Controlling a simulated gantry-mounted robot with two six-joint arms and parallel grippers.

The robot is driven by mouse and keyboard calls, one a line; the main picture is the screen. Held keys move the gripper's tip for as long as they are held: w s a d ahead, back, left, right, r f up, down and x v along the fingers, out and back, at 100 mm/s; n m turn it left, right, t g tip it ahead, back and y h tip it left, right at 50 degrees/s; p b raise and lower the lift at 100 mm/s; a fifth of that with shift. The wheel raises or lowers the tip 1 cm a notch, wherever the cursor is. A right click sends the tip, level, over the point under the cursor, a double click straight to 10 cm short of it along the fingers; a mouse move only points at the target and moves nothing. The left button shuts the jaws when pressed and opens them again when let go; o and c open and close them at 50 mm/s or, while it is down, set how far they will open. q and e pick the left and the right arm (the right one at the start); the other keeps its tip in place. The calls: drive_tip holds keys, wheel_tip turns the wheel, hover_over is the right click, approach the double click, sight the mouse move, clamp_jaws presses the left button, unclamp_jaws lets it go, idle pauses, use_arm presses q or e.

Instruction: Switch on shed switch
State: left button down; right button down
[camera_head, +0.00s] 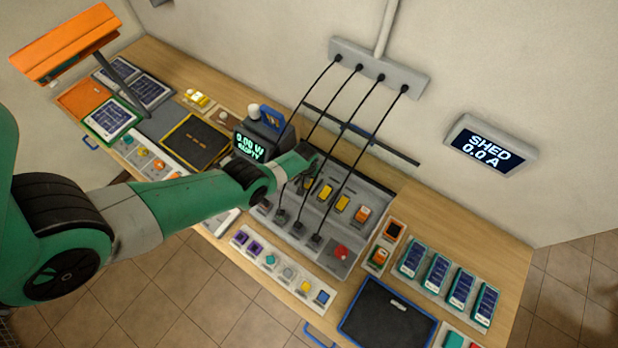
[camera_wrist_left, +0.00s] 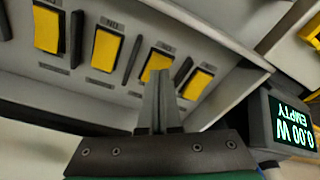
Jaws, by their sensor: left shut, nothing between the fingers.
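A panel (camera_head: 322,238) on the bench carries a row of yellow rocker switches (camera_head: 342,203) and an orange one (camera_head: 362,213). No label reading shed is legible, so I cannot tell which is the shed switch. The wall display (camera_head: 489,148) reads SHED 0.0 A. My left gripper (camera_head: 310,166) is over the panel's left end. In the left wrist view its fingers (camera_wrist_left: 160,85) are shut and empty, in front of the yellow rockers (camera_wrist_left: 155,65) at that end. I cannot tell whether they touch one. My right gripper is out of view.
Black cables run from a wall bar (camera_head: 378,72) down to the panel, close to my left gripper. A meter (camera_head: 256,140) reading 0.00 W EMPTY stands left of the panel. A separate orange switch (camera_head: 380,254) and several battery-like blocks (camera_head: 436,272) lie to the right.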

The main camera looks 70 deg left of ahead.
sight(307, 185)
use_arm(q)
drive_tip(key=shift+f+b, duration=0.85)
drive_tip(key=shift+b, duration=0.05)
idle(0.8)
wheel_tip(307, 185, up, 7)
drive_tip(key=p, duration=0.7)
drive_tip(key=shift+r, duration=0.1)
idle(0.3)
